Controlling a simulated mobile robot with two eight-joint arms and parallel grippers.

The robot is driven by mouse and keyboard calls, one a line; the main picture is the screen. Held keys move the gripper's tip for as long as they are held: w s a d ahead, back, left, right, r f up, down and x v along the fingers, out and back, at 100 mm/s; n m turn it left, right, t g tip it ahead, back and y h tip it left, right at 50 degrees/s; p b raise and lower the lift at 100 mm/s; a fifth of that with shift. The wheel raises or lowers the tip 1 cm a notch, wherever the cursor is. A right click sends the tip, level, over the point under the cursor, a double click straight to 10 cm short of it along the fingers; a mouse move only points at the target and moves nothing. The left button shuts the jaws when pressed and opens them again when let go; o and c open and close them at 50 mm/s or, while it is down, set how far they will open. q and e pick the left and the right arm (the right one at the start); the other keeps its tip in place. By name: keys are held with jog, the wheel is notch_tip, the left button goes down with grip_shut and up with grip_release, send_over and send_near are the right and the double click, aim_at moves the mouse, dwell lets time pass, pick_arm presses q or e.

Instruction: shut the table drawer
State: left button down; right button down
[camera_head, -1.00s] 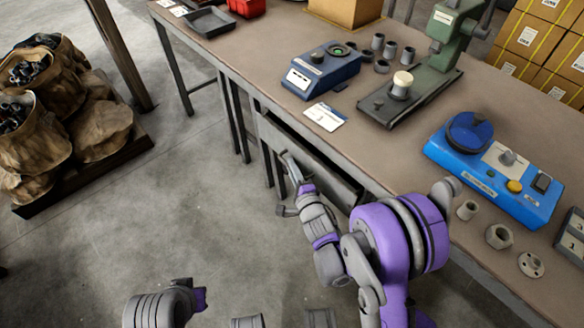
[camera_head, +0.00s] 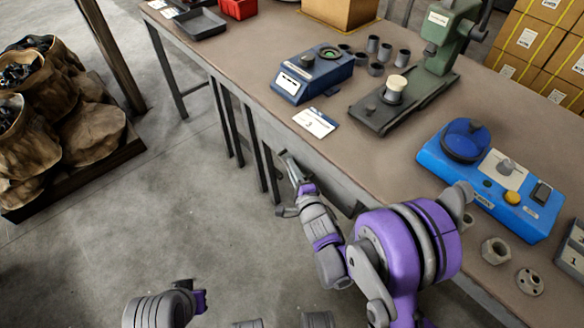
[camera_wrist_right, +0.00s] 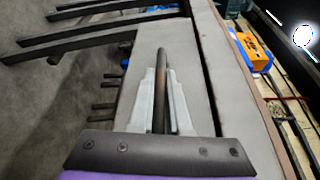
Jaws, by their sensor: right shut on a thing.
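The table drawer (camera_head: 325,178) is under the front edge of the table; its grey front sits close below the tabletop, and no open interior shows in the head view. My right gripper (camera_head: 285,184) is at the drawer front. In the right wrist view, the gripper (camera_wrist_right: 164,80) is shut on the dark bar handle (camera_wrist_right: 162,62), which runs between its two pale fingers. The grey drawer front (camera_wrist_right: 208,75) lies behind it, with a narrow dark gap beside the table edge.
The tabletop (camera_head: 245,75) holds a dark blue device (camera_head: 312,72), a green press (camera_head: 440,50), a blue device (camera_head: 490,180) and several metal parts. Table legs stand left of the drawer. Sacks (camera_head: 60,110) sit on a pallet at left; the floor between is clear.

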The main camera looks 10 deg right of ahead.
jog(key=shift+d+r, duration=0.1)
jog(key=shift+d, duration=0.05)
jog(key=c, duration=0.9)
grip_release()
jog(key=v, duration=1)
jog(key=shift+s, duration=0.4)
